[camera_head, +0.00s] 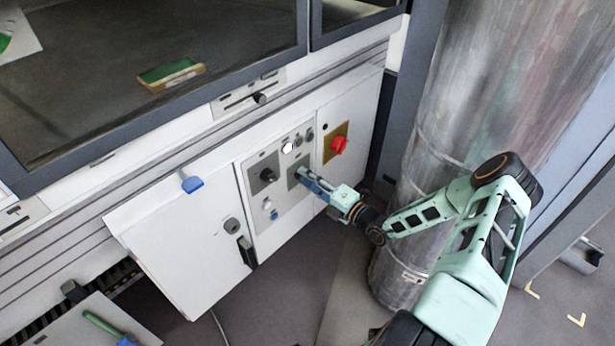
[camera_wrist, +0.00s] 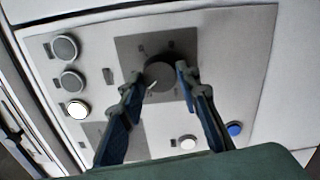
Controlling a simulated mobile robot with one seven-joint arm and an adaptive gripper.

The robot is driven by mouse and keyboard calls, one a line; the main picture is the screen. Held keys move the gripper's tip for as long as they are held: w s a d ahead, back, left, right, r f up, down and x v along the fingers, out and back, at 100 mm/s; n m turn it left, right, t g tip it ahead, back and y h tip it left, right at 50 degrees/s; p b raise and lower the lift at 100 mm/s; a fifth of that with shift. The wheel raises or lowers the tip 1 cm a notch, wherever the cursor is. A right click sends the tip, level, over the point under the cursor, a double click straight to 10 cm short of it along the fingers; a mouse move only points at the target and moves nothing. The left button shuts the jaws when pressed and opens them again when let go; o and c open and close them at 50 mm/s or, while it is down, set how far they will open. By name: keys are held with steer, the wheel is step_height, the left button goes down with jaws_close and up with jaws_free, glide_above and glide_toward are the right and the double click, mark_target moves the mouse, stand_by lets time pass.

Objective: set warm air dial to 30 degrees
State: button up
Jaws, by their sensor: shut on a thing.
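My gripper (camera_head: 304,174) reaches the light grey control panel from the right in the head view. In the wrist view its two blue fingers (camera_wrist: 158,78) stand on either side of a dark round dial (camera_wrist: 160,76) and are shut on it. This dial sits on a darker grey square plate with small marks around it; the marks are too small to read. In the head view my fingers hide this dial, and only part of its plate (camera_head: 292,182) shows. A second black knob (camera_head: 268,175) is on its own plate to the left, free of my gripper.
A lit white button (camera_head: 287,147) and other round buttons line the panel's upper edge. A blue button (camera_head: 274,216) is lower down. A red rotary switch (camera_head: 338,145) on a yellow plate is to the right. A large metal cylinder (camera_head: 440,130) stands close beside my arm.

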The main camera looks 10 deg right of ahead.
steer(key=shift+m+p, duration=0.45)
steer(key=shift+m, duration=3.15)
steer(key=o, duration=1.2)
steer(key=shift+c, duration=0.2)
steer(key=v, duration=1.2)
